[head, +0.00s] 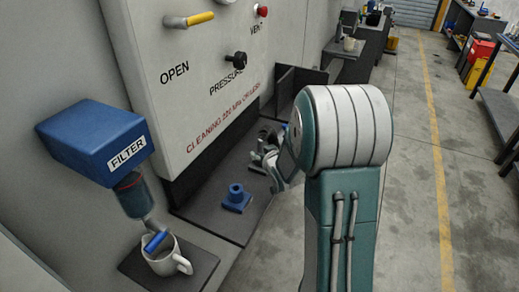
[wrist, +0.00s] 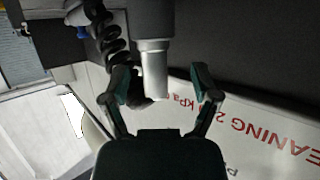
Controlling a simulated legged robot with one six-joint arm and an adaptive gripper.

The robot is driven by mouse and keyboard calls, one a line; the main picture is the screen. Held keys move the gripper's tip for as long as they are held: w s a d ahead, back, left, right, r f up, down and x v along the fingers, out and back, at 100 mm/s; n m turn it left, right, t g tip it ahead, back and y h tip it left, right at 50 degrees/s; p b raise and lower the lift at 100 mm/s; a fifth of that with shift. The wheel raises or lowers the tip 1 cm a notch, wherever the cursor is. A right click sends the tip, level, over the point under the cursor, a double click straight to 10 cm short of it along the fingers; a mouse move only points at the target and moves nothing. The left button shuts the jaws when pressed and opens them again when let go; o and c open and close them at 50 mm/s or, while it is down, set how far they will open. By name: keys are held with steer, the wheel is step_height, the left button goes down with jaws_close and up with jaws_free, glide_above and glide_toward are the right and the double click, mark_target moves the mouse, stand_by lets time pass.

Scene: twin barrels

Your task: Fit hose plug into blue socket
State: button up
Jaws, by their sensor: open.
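The blue socket (head: 236,198) stands upright on a dark plate below the white panel in the head view. My gripper (head: 268,158) is low by the panel's base, beyond the socket and to its right, partly hidden by my arm. In the wrist view my gripper (wrist: 160,98) is open. A silver cylinder (wrist: 154,70) with a dark upper body, apparently the hose plug, shows between and beyond its fingers. I cannot tell whether the fingers touch it. A black coiled hose (wrist: 108,38) hangs beside it at left.
The white panel (head: 190,70) with levers and knobs rises behind the dark plate (head: 205,215). A blue filter box (head: 92,140) juts out at left above a white mug (head: 167,259). Open concrete floor (head: 410,190) lies to the right.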

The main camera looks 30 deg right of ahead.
mark_target(261, 148)
steer(key=x, duration=0.2)
steer(key=shift+w+d, duration=0.2)
steer(key=shift+w, duration=0.2)
steer(key=shift+w+d+f, duration=0.15)
steer(key=shift+w+d, duration=0.2)
steer(key=shift+a, duration=0.25)
jaws_close()
